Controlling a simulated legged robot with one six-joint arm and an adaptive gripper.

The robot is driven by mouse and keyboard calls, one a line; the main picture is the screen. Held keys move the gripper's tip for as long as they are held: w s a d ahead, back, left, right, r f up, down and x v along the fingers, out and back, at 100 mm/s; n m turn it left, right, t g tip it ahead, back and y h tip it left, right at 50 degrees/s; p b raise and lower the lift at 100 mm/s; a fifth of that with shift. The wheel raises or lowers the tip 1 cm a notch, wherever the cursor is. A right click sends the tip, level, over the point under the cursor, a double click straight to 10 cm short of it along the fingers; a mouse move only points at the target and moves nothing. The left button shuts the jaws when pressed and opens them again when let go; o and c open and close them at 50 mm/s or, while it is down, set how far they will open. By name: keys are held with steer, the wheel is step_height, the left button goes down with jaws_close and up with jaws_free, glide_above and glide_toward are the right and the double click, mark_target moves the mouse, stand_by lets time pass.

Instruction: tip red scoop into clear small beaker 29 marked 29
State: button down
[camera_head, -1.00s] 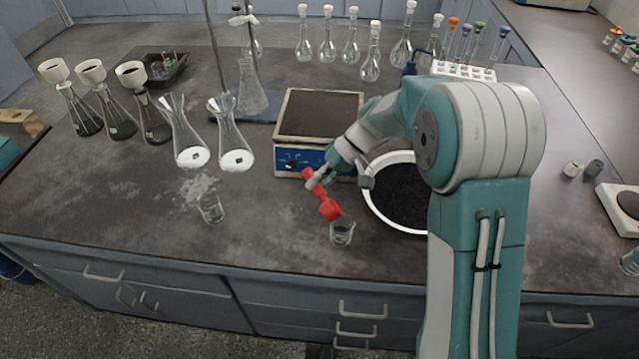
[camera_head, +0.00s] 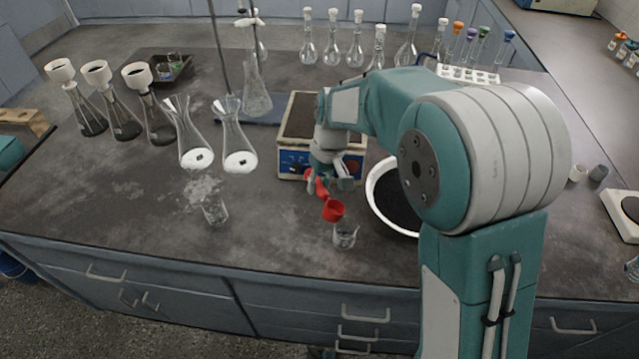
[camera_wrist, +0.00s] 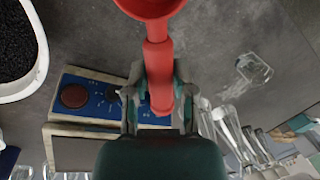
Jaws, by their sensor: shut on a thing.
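My gripper (camera_head: 328,182) is shut on the handle of the red scoop (camera_head: 333,210). The scoop's cup sits just above and slightly left of a small clear beaker (camera_head: 344,236) near the bench's front edge. In the wrist view, the red scoop (camera_wrist: 158,62) runs up from between the fingers (camera_wrist: 160,105), its cup cut off by the top edge. Another small clear beaker (camera_head: 214,211) stands to the left, beside a pale powder patch. I cannot read a number on either beaker. The inside of the cup is not clear enough to tell its contents.
A white bowl of black grains (camera_head: 378,199) stands right of the scoop, partly behind my arm. A blue-fronted hotplate (camera_head: 294,165) is behind the gripper. Several flasks (camera_head: 238,150) line the left. The bench (camera_head: 270,220) between the two small beakers is clear.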

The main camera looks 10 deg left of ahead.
steer(key=t+h, duration=0.2)
steer(key=h, duration=0.1)
steer(key=shift+r, duration=0.4)
steer(key=shift+s, duration=0.1)
